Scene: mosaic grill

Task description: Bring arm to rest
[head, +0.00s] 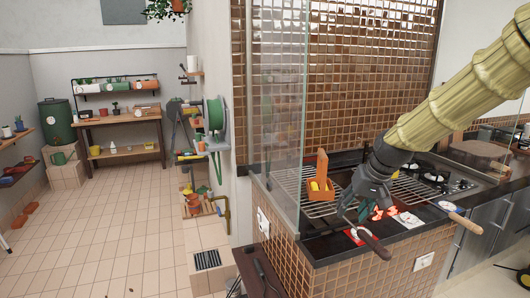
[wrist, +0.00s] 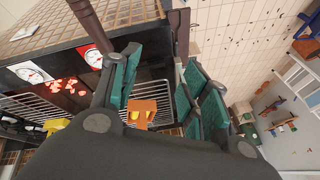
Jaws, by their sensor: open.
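My yellow-sleeved arm (head: 455,95) reaches down from the upper right in the head view. My gripper (head: 366,207) hangs over the grill counter. In the wrist view my gripper (wrist: 160,80) has its teal-padded fingers spread apart with nothing held between them. An orange caddy (head: 318,193) with yellow items stands on the wire grill rack (head: 292,184), left of the gripper. The caddy (wrist: 143,112) shows beyond the fingers in the wrist view.
A dark-handled tool (head: 375,245) and a wooden-handled tool (head: 462,219) stick out over the counter's front edge. A glass panel (head: 288,110) stands at left. Open tiled floor (head: 110,220) lies further left.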

